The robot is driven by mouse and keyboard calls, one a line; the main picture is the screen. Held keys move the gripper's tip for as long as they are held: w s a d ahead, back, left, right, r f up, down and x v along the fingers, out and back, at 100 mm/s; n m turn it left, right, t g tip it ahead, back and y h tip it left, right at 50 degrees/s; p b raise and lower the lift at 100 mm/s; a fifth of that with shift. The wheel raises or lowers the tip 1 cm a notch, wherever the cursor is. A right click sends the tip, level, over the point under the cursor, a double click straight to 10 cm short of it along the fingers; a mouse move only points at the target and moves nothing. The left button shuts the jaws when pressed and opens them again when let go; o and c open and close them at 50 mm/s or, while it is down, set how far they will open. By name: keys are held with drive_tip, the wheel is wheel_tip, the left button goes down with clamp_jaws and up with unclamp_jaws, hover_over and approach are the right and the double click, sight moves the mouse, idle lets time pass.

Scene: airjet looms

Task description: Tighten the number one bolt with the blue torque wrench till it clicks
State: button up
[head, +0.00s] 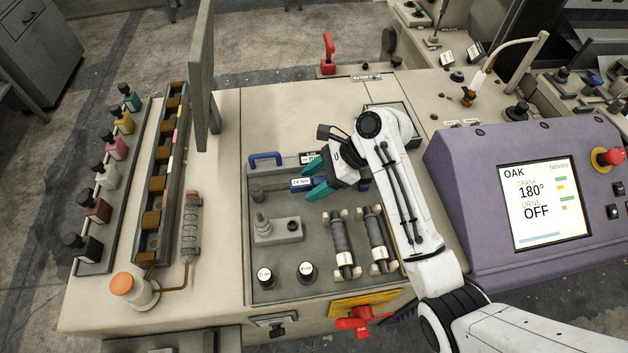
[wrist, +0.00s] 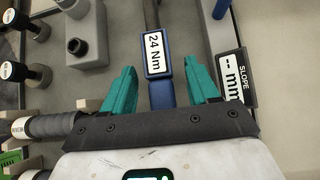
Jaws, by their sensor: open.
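The torque wrench (head: 302,183) lies in the grey tool tray, with a blue handle marked 24 Nm and a grey shaft running left. In the wrist view its blue handle (wrist: 161,95) runs between my two teal fingers, with a gap on each side. My gripper (head: 311,181) is open around the handle, which is not clamped; it also shows in the wrist view (wrist: 160,68). The wrench's handle end is hidden behind my gripper. I cannot make out which bolt is number one.
The tray (head: 318,287) also holds two rollers (head: 342,246), two labelled black knobs (head: 306,272) and a grey block (head: 277,230). A slope gauge (wrist: 234,78) lies beside the wrench. An upright grey panel (head: 200,75) stands behind left; a purple console (head: 465,180) stands right.

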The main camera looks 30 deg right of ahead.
drive_tip(key=shift+c, duration=0.2)
clamp_jaws()
idle(0.4)
